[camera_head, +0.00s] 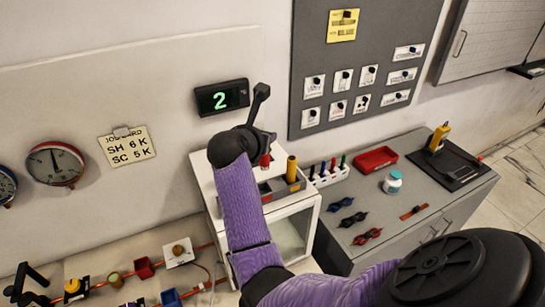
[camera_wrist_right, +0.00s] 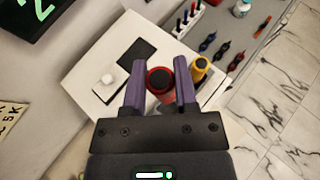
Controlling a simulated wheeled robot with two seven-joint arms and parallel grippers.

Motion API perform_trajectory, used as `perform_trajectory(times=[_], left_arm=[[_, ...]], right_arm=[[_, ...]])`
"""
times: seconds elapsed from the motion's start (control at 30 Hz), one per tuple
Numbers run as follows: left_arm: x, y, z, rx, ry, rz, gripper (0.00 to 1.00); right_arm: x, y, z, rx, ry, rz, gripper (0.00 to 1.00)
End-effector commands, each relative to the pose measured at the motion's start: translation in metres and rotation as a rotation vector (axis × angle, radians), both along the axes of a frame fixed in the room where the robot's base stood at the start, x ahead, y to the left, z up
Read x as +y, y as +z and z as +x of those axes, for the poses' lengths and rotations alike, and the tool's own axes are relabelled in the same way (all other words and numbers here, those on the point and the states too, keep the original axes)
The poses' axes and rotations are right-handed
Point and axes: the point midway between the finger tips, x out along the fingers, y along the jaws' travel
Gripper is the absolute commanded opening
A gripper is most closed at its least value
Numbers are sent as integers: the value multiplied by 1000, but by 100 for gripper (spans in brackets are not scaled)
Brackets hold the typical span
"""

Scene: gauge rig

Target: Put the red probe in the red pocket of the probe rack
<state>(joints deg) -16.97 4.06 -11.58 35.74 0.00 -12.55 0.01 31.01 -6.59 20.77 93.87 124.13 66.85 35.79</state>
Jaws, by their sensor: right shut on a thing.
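My right gripper (camera_head: 266,146) is shut on the red probe (camera_head: 265,161), which hangs below it over the white cabinet. In the right wrist view the red probe (camera_wrist_right: 159,79) is between the two purple fingers (camera_wrist_right: 159,92). The grey probe rack (camera_head: 281,188) stands on the cabinet top just below and to the right, with a yellow probe (camera_head: 291,169) upright in it. A reddish area shows at the rack's left part. My arm and gripper partly hide the rack, and I cannot tell whether the probe's lower end touches it. My left gripper is not in view.
The rack is on a white cabinet (camera_head: 293,228). A display (camera_head: 222,97) reading 2 is on the wall behind my gripper. To the right, a grey counter holds a marker holder (camera_head: 328,176), a red tray (camera_head: 375,159) and a white jar (camera_head: 392,182).

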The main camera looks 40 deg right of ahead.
Motion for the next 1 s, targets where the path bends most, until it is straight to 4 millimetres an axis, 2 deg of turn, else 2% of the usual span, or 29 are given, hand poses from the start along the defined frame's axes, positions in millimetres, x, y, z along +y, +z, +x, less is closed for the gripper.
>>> perform_trajectory(times=[0.1,0.37,0.73,0.77,0.9,0.93,1.0], left_arm=[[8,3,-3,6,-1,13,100],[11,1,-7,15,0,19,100],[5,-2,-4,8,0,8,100],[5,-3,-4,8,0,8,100],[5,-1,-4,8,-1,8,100],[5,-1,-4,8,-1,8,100],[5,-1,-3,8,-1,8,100]], right_arm=[[0,-30,-1,9,2,-1,0],[0,-80,-1,5,1,-1,0],[0,-89,0,0,0,1,0],[0,-89,0,0,0,2,39],[0,-88,0,0,0,1,68],[0,-88,0,0,0,1,72],[0,-88,0,0,0,1,72]])
